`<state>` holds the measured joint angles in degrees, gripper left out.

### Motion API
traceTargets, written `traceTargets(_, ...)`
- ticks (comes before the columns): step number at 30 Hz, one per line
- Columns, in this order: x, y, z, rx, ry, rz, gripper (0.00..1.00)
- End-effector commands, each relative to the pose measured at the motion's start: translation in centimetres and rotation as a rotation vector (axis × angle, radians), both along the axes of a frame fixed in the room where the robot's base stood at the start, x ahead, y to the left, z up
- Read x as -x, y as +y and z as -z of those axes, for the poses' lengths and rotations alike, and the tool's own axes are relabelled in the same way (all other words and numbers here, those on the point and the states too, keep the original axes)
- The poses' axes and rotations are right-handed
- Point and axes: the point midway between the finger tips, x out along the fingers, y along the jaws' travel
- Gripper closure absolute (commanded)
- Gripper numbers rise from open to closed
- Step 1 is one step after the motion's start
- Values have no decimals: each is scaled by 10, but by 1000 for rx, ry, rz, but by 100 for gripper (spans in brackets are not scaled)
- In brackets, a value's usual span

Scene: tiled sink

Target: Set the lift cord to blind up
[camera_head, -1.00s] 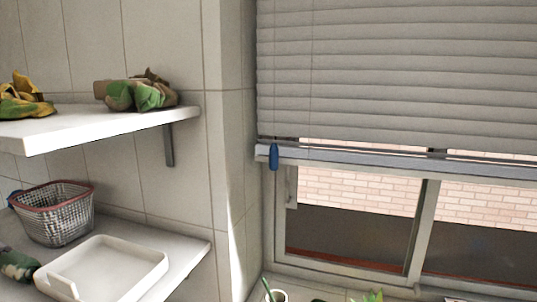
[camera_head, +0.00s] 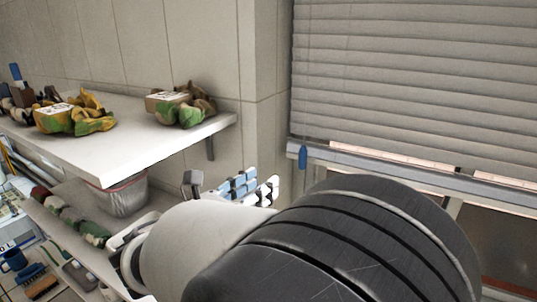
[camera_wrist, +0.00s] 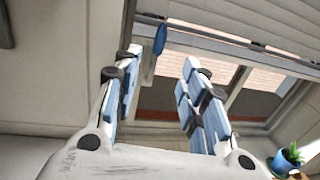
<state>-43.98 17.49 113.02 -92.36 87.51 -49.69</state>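The blue pull handle of the lift cord (camera_head: 303,155) hangs at the lower left corner of the grey slatted blind (camera_head: 410,80). The blind covers the upper part of the window, with its bottom rail above brick and dark panes. My gripper (camera_head: 262,180) is below and left of the handle in the head view. In the wrist view my gripper (camera_wrist: 162,62) has its two blue-and-white fingers spread with nothing between them. The blue handle (camera_wrist: 160,38) shows beyond the fingertips, nearer the left finger; it appears apart from them.
A white shelf (camera_head: 110,150) with cloth-like green and yellow bundles juts from the left wall. A blue pot with a plant (camera_wrist: 285,160) is at the lower right of the wrist view. The window frame is close behind the handle.

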Motion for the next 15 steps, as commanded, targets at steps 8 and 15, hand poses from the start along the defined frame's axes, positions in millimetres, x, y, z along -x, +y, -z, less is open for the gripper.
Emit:
traceTargets(8,-43,-43,0,-2,-1,7,61)
traceTargets(15,-81,-78,0,-3,1,7,61)
